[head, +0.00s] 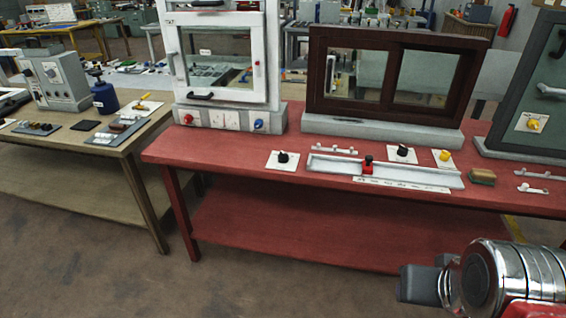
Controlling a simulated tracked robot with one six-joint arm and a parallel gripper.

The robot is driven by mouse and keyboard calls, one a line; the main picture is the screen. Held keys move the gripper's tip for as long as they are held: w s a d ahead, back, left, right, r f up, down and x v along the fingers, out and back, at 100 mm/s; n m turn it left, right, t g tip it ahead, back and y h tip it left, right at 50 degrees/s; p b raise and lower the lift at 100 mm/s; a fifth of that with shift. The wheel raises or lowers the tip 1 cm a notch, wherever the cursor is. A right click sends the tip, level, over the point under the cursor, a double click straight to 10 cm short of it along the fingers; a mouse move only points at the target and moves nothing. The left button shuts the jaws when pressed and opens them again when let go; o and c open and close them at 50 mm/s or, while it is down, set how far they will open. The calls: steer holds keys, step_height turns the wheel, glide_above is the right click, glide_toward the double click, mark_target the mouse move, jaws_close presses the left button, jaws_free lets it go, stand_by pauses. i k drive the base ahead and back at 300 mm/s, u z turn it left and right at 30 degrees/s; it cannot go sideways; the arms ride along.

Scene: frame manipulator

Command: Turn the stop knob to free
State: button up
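Several small knobs show in the head view, and I cannot read which one is the stop knob. Black knobs on white plates sit on the red bench: one at the left (283,157) and one behind the slide rail (403,151). A yellow knob (445,155) sits on a plate beside the second black one. Another yellow knob (532,124) is on the plate of the green cabinet at the right. My gripper (408,284) is at the lower right, in front of the bench and apart from every knob. Its finger opening cannot be made out.
The red bench (222,158) carries a white-framed unit (176,60), a brown sliding window (316,75) and a grey rail with a red slider (367,166). A green cabinet (520,85) stands right. A wooden table (50,150) is left. Floor in front is clear.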

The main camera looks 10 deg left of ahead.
mark_target(282, 157)
steer(key=u, duration=0.2)
steer(key=i, duration=0.65)
steer(key=u, duration=0.7)
steer(key=i, duration=0.65)
steer(key=u, duration=0.65)
steer(key=i, duration=0.5)
steer(key=u, duration=0.2)
